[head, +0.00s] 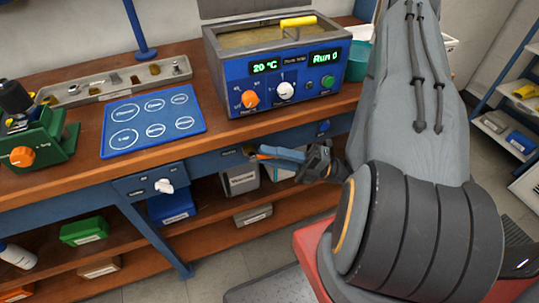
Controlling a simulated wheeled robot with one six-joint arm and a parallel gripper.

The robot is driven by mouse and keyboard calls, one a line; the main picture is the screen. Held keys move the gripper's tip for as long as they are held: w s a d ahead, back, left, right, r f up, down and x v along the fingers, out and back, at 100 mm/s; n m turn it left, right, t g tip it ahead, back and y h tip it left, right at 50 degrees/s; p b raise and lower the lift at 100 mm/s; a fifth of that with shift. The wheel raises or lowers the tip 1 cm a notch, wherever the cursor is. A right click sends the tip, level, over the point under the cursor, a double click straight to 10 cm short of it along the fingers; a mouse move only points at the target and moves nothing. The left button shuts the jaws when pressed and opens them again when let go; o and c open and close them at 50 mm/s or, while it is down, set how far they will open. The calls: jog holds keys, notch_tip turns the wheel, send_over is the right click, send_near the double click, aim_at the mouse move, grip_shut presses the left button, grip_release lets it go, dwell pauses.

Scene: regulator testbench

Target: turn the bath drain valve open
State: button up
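The bath (270,75) is a blue-fronted steel tank of liquid on the bench, with displays reading "20 °C" and "Run 0". Its front has an orange knob (250,99), a white knob (285,90) and a green knob (327,82). My gripper (262,153) is below the bath, in front of the bench's blue front rail, pointing left. Blue and orange show at its tip; I cannot tell whether the orange belongs to a handle there. Its finger gap is not clear. I cannot pick out the drain valve for certain; the gripper may hide it.
A white knob (165,186) sits on a blue panel under the bench edge. A blue mat (153,122), a metal tray (115,83) and a green vise-like device (38,143) stand on the bench (205,135). A shelf rack stands at right.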

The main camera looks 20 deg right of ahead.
jog(key=shift+o, duration=0.8)
jog(key=b+v, duration=0.1)
jog(key=v, duration=0.6)
jog(key=shift+d+b, duration=0.35)
jog(key=shift+b, duration=0.05)
jog(key=shift+s+f, duration=0.15)
jog(key=shift+c, duration=0.5)
